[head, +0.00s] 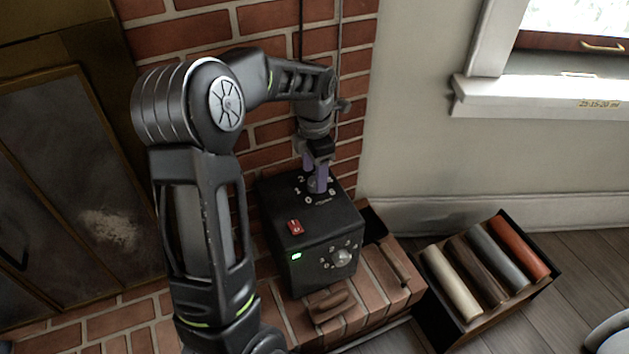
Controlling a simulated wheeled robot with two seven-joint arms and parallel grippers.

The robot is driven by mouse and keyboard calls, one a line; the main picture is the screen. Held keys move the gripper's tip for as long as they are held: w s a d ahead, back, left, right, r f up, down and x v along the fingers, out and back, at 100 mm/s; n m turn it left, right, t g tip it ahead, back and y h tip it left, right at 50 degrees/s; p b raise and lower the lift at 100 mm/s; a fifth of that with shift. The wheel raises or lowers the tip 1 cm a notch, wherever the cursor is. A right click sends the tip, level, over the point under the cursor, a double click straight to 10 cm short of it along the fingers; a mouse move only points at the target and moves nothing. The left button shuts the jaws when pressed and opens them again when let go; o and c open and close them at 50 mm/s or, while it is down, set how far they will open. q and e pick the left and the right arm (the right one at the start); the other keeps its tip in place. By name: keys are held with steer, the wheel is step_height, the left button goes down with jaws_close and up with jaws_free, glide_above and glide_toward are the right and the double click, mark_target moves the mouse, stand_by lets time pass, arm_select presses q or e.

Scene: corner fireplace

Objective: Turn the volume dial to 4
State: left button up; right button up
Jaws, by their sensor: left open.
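A black box-shaped device (314,237) stands on the brick hearth. Its top carries a dial (318,187) ringed by white numbers, of which 2, 1, 0 and others show. My left gripper (316,180) points down at this top dial with its purple fingers around or beside it; I cannot tell whether they touch it. The fingers hide most of the dial and its pointer, so its setting is not readable. A second silver dial (341,258) with numbers around it sits on the front face. My right gripper is not in view.
A crate (548,283) with several coloured rolls stands right of the hearth. Brick wall (180,38) rises close behind the device.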

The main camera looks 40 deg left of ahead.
arm_select(q)
step_height(320, 180, down, 2)
steer(key=shift+f, duration=0.1)
steer(key=shift+c, duration=0.3)
jaws_close()
stand_by(0.4)
